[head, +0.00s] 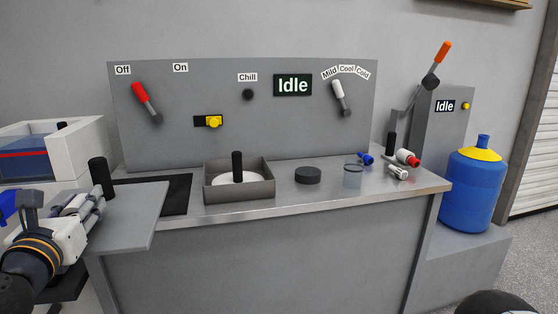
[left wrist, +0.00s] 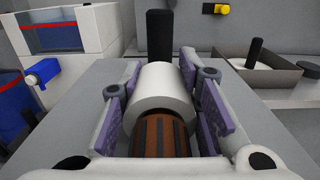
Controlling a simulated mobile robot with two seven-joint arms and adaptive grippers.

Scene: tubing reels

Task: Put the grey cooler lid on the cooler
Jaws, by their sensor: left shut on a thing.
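The grey cooler lid (head: 133,217) is a flat square plate with an upright black post (head: 98,176) as its handle. My left gripper (head: 97,198) is shut on the post and holds the lid level, overlapping the counter's left end. In the left wrist view the post (left wrist: 160,33) stands between the purple-padded fingertips, and the lid (left wrist: 62,118) spreads out on both sides. The cooler (head: 92,147) is a white open-topped box with a blue window and a red line, left of the lid. It also shows in the left wrist view (left wrist: 103,32). My right gripper is not seen.
A brown tray (head: 240,192) with a white disc and black post, a dark disc (head: 308,175), a clear cup (head: 352,177) and small fittings stand on the counter. A blue jug (head: 472,193) stands at right. A blue tap (left wrist: 42,71) sticks out of the cooler's front.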

